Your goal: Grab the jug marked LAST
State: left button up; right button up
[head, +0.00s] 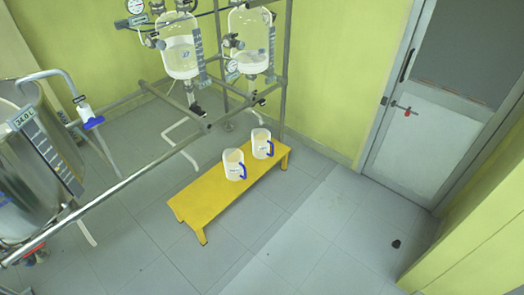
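Two white jugs with blue handles stand upright on a low yellow bench. The nearer jug (233,165) is near the middle of the bench, and the farther jug (261,144) is near its back right end. Both have small dark marks on their sides, too small to read, so I cannot tell which one is marked LAST. The yellow bench (197,205) stands on the grey tiled floor. Neither of my grippers shows in the head view.
Glass reactors (180,58) (250,42) hang on a metal pipe frame behind the bench. A steel tank (28,165) stands at left, with a rail (120,187) crossing toward the frame. A door (420,135) is at right. Floor right of the bench is clear except a small dark object (396,244).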

aim_at(261, 142)
jog(key=i+z, duration=0.45)
jog(key=i+j+z, duration=0.25)
jog(key=z, duration=0.2)
jog(key=i+j+z, duration=0.45)
jog(key=i+l, duration=0.05)
